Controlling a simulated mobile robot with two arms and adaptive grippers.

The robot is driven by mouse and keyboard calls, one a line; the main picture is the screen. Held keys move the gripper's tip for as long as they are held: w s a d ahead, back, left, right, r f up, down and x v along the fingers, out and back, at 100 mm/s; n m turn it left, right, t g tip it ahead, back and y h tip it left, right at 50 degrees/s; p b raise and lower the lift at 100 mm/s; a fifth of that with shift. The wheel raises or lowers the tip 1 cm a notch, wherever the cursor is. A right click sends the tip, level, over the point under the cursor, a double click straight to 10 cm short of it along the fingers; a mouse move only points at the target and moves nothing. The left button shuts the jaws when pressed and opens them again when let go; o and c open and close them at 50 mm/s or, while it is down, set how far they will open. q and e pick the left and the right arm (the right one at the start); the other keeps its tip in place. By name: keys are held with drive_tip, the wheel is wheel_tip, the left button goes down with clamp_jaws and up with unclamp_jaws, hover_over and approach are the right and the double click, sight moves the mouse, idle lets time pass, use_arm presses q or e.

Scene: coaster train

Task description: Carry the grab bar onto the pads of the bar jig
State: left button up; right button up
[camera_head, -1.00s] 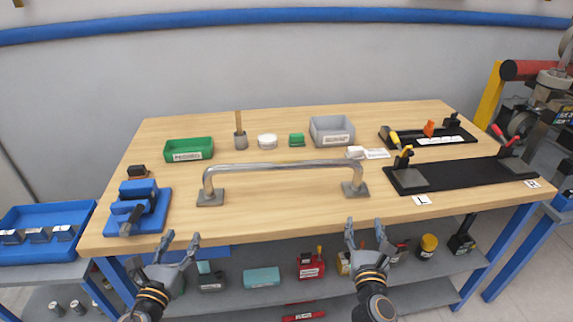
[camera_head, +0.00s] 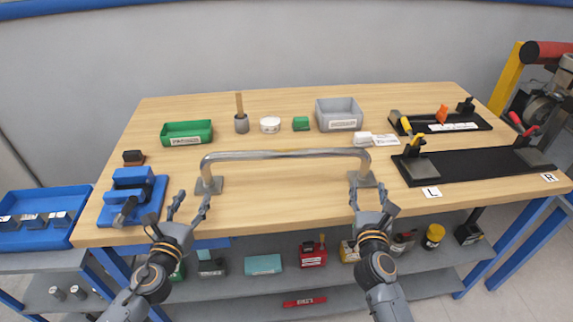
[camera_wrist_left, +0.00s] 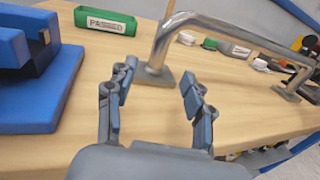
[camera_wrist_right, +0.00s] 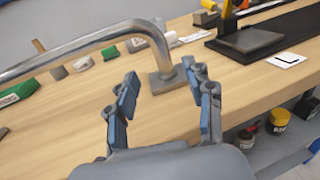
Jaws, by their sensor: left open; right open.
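The grab bar (camera_head: 285,154), a grey metal tube with a square foot at each end, stands on the wooden table at its front middle. My left gripper (camera_head: 190,199) is open and empty, just in front of the bar's left foot. In the left wrist view the left foot (camera_wrist_left: 154,78) shows beyond its fingers (camera_wrist_left: 158,88). My right gripper (camera_head: 372,194) is open and empty, close to the right foot, which shows in the right wrist view (camera_wrist_right: 168,81) beyond the fingers. The bar jig, a long black base (camera_head: 470,163) with a grey pad (camera_head: 420,168) at the left and another (camera_head: 535,158) at the right, lies at the table's right.
A blue vise (camera_head: 133,196) stands at the left front. A green bin (camera_head: 187,133), a grey bin (camera_head: 339,114) and a wooden-handled brush (camera_head: 241,118) stand behind the bar. A smaller black tool board (camera_head: 447,126) lies behind the jig. The table between the bar's feet is clear.

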sight(204, 176)
use_arm(q)
drive_tip(key=w, duration=0.3)
drive_tip(key=w+d, duration=0.1)
drive_tip(key=w, duration=0.3)
drive_tip(key=w+d, duration=0.1)
drive_tip(key=w, duration=0.2)
drive_tip(key=shift+w, duration=0.2)
use_arm(e)
drive_tip(key=w, duration=0.3)
drive_tip(key=w+d, duration=0.1)
drive_tip(key=w, duration=0.3)
drive_tip(key=w+d, duration=0.1)
drive_tip(key=w, duration=0.2)
drive_tip(key=shift+w, duration=0.2)
use_arm(q)
clamp_jaws()
use_arm(e)
clamp_jaws()
use_arm(q)
drive_tip(key=shift+w+r, duration=0.1)
drive_tip(key=shift+r, duration=0.1)
use_arm(e)
drive_tip(key=shift+w+r, duration=0.1)
drive_tip(key=shift+r, duration=0.15)
